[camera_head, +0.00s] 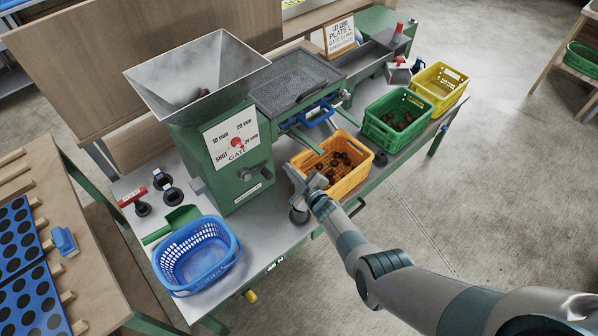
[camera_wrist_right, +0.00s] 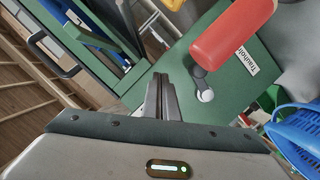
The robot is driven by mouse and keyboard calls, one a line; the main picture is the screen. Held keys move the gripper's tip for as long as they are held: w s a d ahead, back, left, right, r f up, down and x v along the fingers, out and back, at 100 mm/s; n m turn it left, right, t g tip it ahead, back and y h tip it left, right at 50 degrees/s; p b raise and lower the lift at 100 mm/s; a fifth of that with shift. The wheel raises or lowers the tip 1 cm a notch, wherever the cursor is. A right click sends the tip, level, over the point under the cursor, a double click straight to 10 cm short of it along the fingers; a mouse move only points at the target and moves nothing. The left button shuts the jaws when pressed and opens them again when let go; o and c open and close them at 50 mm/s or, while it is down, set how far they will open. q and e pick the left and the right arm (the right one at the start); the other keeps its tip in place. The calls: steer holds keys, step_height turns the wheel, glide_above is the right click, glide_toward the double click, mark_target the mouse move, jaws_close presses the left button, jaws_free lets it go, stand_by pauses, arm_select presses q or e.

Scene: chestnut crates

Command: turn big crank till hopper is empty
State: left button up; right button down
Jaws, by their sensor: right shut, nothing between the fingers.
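The grey hopper (camera_head: 197,70) on top of the green machine (camera_head: 215,150) has a few brown chestnuts (camera_head: 204,93) low inside; its lowest part is hidden. In the right wrist view a red handle (camera_wrist_right: 232,35), apparently the crank's grip, is close to the camera, above and right of the fingers. A metal hub (camera_wrist_right: 204,95) shows below it, beside the machine's name label. I cannot make out the red grip in the head view. My right gripper (camera_head: 308,184) is in front of the machine, by the orange crate; its fingers (camera_wrist_right: 161,97) are shut and empty, apart from the handle. My left gripper is not in view.
An orange crate (camera_head: 337,189) and a green crate (camera_head: 383,138) hold chestnuts. A yellow crate (camera_head: 440,88) stands farther back. A blue basket (camera_head: 197,256) is at the bench's near left, beside a green scoop (camera_head: 184,217). Open floor lies to the right.

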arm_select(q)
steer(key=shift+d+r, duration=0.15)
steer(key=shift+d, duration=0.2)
arm_select(e)
steer(key=shift+d+v, duration=0.2)
steer(key=shift+v, duration=0.85)
steer(key=shift+d+v, duration=0.15)
steer(key=shift+v, duration=0.9)
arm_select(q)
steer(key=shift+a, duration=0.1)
arm_select(e)
steer(key=shift+w, duration=0.2)
